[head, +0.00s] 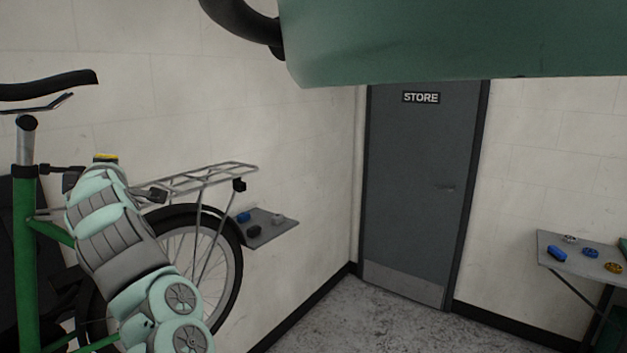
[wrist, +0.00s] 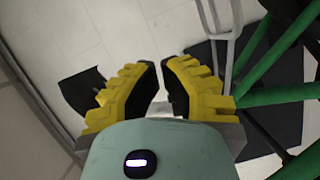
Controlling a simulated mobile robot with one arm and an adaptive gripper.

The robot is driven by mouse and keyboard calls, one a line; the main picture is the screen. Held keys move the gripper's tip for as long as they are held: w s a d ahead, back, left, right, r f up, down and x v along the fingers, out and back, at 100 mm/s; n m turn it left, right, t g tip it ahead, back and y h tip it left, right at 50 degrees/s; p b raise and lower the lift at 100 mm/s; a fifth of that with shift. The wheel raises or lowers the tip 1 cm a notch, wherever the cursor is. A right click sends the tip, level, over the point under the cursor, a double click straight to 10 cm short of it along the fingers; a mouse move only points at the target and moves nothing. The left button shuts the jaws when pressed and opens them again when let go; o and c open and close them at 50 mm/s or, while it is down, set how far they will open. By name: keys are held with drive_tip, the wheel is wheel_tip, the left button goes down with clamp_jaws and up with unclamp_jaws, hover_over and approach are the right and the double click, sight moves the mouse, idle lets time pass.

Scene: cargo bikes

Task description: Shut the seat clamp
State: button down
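In the head view the seat clamp (head: 27,171) is a black collar at the top of the green seat tube (head: 27,260). Its black lever (head: 56,169) sticks out to the right, away from the collar. A silver seat post (head: 26,140) rises from it to the black saddle (head: 48,85). My gripper (head: 106,158) is mostly hidden behind my wrist, right of the lever; only a yellow bit shows. In the wrist view my gripper (wrist: 163,86) has its yellow fingers apart with a narrow empty gap. I cannot make out the clamp there.
The silver rear rack (head: 205,178) and rear wheel (head: 195,255) are close by my arm. A small wall shelf (head: 275,234) with parts is behind them. A grey door (head: 420,190) marked STORE and another shelf (head: 590,260) are right. The floor before the door is clear.

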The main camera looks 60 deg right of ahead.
drive_tip(key=s+d+f+b, duration=0.1)
drive_tip(key=s+d+b, duration=0.1)
drive_tip(key=s+d, duration=0.2)
drive_tip(key=shift+s+d+b, duration=0.2)
drive_tip(key=shift+s+b, duration=0.05)
drive_tip(key=shift+b, duration=0.1)
